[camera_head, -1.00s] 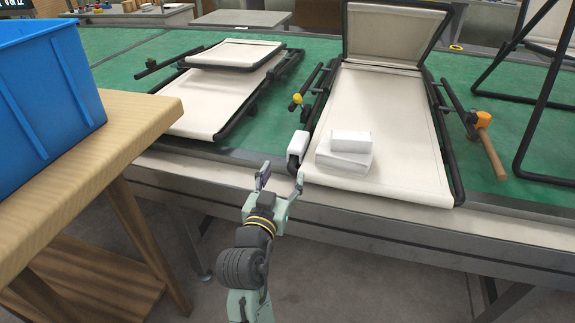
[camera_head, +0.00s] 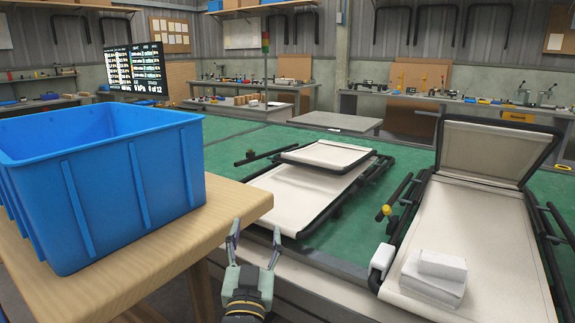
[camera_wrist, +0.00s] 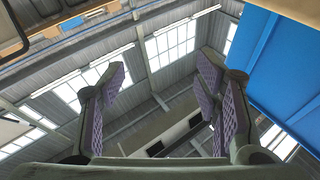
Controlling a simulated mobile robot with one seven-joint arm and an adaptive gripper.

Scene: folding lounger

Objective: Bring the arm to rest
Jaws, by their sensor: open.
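My gripper (camera_head: 254,250) is at the bottom middle of the head view, fingers pointing up, open and empty. It is in front of the green bench's near edge, just right of the wooden table. In the wrist view the two purple-padded fingers of my gripper (camera_wrist: 160,95) stand well apart with nothing between them. Behind them are the roof and windows. The rest of my arm is below the head view's edge.
A blue crate (camera_head: 150,190) stands on the wooden table (camera_head: 225,205) at left; its side also shows in the wrist view (camera_wrist: 290,75). Lounger frames, one folded (camera_head: 300,195) and one with its back raised (camera_head: 490,230), lie on the green bench (camera_head: 240,155). White blocks (camera_head: 435,275) rest on the right one.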

